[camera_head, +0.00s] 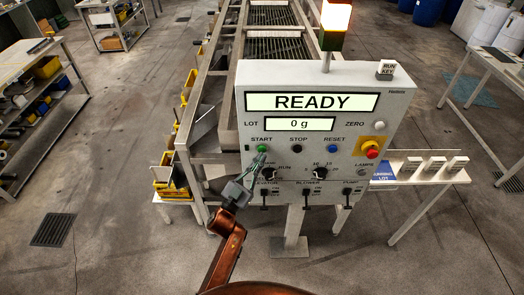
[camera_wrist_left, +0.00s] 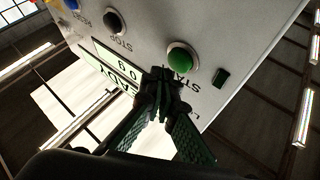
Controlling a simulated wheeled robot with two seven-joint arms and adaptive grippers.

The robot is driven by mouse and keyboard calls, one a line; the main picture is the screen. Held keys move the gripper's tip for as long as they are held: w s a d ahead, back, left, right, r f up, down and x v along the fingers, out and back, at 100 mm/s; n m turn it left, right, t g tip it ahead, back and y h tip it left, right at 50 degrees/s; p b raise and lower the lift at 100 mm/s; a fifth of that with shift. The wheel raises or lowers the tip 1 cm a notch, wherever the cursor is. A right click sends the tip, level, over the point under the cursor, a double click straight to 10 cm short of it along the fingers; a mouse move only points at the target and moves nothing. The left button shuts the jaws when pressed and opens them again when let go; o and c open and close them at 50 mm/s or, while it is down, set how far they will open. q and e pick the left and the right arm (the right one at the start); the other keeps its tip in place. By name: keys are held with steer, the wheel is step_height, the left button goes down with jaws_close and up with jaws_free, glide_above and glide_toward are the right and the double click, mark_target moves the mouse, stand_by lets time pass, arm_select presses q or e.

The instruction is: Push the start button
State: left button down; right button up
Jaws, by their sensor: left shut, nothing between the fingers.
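The start button is a green round button (camera_head: 262,149) under the START label on the grey control panel (camera_head: 400,95). In the left wrist view the green button (camera_wrist_left: 181,59) sits in a pale ring, just beyond the fingertips. My left gripper (camera_head: 258,160) is shut and empty, its tips just below the green button. In the left wrist view the closed fingertips (camera_wrist_left: 160,78) are beside the button's lower left; I cannot tell whether they touch the panel. My right gripper is not in view.
A black STOP button (camera_head: 297,149) and a blue RESET button (camera_head: 332,149) sit to the right. A red emergency knob (camera_head: 372,149) is farther right. Black selector knobs (camera_head: 268,174) lie below. Displays read READY and 0 g. A lit lamp (camera_head: 336,18) stands on top.

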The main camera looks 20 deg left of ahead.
arm_select(q)
steer(key=shift+w, duration=0.1)
stand_by(0.6)
steer(key=shift+w+a, duration=0.1)
steer(key=shift+w, duration=0.2)
steer(key=shift+w+a, duration=0.15)
steer(key=shift+w, duration=0.35)
stand_by(0.7)
steer(key=shift+s, duration=0.15)
steer(key=shift+s+d+p, duration=0.25)
steer(key=shift+s+p, duration=0.1)
steer(key=shift+s, duration=0.4)
steer(key=shift+s, duration=0.1)
steer(key=s+p, duration=0.1)
steer(key=s, duration=0.1)
steer(key=s+d+p, duration=0.1)
steer(key=s, duration=0.1)
steer(key=shift+s+d, duration=0.2)
steer(key=shift+s, duration=0.15)
